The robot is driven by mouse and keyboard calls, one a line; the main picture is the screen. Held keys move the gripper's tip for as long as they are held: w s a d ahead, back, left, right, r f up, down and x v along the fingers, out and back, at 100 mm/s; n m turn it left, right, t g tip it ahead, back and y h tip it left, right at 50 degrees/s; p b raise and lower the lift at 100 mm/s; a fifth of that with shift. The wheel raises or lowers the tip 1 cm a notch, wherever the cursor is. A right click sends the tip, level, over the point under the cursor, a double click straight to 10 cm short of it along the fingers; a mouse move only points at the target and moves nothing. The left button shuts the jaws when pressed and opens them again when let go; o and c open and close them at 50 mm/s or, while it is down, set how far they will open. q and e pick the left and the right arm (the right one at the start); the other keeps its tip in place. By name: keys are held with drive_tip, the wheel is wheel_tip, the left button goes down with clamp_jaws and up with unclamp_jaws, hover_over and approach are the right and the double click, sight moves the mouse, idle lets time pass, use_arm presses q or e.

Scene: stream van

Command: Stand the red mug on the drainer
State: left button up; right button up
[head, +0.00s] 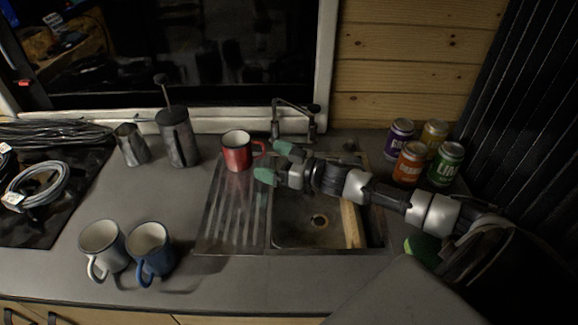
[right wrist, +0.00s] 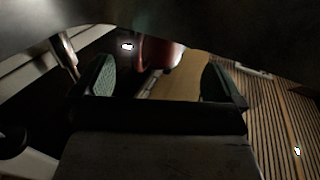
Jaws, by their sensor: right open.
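The red mug (head: 236,152) stands upright at the back end of the ribbed metal drainer (head: 229,217), its handle pointing right. My right gripper (head: 276,162) is open and empty, its green fingertips just right of the mug's handle and apart from the mug. In the right wrist view the red mug (right wrist: 158,54) shows beyond the two open fingers (right wrist: 158,85), partly cut off by a dark shape at the top. My left gripper is in neither view.
The sink (head: 310,217) lies right of the drainer, under my right arm, with a tap (head: 296,118) behind it. A white mug (head: 102,247) and a blue mug (head: 149,250) stand front left. A coffee press (head: 178,138) stands left of the red mug. Several cans (head: 411,164) stand right.

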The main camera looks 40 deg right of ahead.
drive_tip(key=shift+v, duration=2.6)
